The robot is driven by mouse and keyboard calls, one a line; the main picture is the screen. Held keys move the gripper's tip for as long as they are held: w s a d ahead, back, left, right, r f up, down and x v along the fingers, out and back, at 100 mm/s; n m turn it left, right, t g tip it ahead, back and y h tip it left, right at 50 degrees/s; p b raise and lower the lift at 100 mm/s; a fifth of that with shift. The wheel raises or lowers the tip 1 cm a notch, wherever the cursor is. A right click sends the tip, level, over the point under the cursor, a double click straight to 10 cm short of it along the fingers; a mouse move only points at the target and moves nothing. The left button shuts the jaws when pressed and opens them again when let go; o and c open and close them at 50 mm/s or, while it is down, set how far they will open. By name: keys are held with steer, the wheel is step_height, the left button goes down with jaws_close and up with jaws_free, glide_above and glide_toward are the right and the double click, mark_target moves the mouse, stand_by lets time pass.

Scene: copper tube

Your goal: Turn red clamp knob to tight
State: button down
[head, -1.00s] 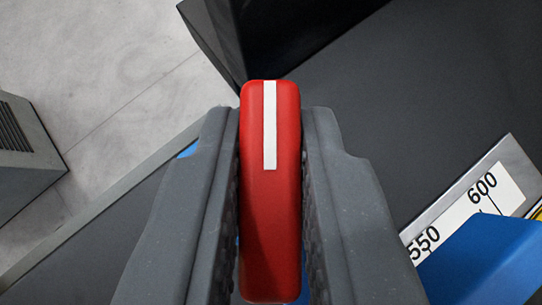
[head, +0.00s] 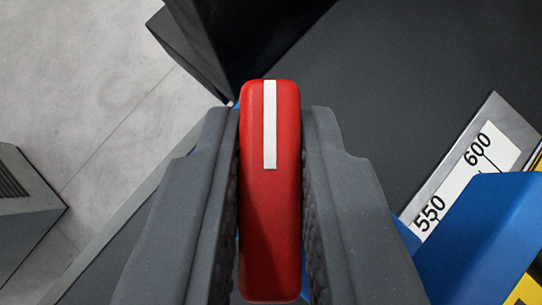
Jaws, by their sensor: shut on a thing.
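The red clamp knob (head: 270,220) stands in the middle of the head view as a long narrow bar with a white stripe on its upper part. My gripper (head: 271,150) is shut on it, with one grey finger along its left side and the other along its right side. The knob's stripe runs straight up the picture, in line with the fingers. What lies under the knob is mostly hidden by the knob and the fingers.
A blue block (head: 480,245) lies at the lower right beside a white scale (head: 465,190) marked 550 and 600. A black block (head: 245,40) stands at the top. A grey vented box (head: 25,215) is at the left on the pale floor (head: 90,90).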

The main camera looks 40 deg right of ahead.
steer(key=shift+m+p, duration=0.3)
steer(key=shift+p, duration=0.3)
steer(key=shift+r+m+g+h+p, duration=0.15)
steer(key=shift+m+g+h+p, duration=0.65)
steer(key=shift+p, duration=1.15)
steer(key=m+g+p, duration=0.1)
steer(key=m+p, duration=0.1)
steer(key=p, duration=0.5)
steer(key=shift+r+h, duration=0.15)
steer(key=shift+h, duration=0.25)
steer(key=m+g+p, duration=0.1)
steer(key=m+p, duration=0.1)
steer(key=p, duration=0.5)
steer(key=shift+g+h+p, duration=0.3)
steer(key=shift+p, duration=0.05)
steer(key=shift+f+m+p, duration=0.25)
steer(key=shift+m+p, duration=0.15)
steer(key=shift+p, duration=0.15)
steer(key=c, duration=1.4)
jaws_free()
steer(key=shift+a, duration=0.1)
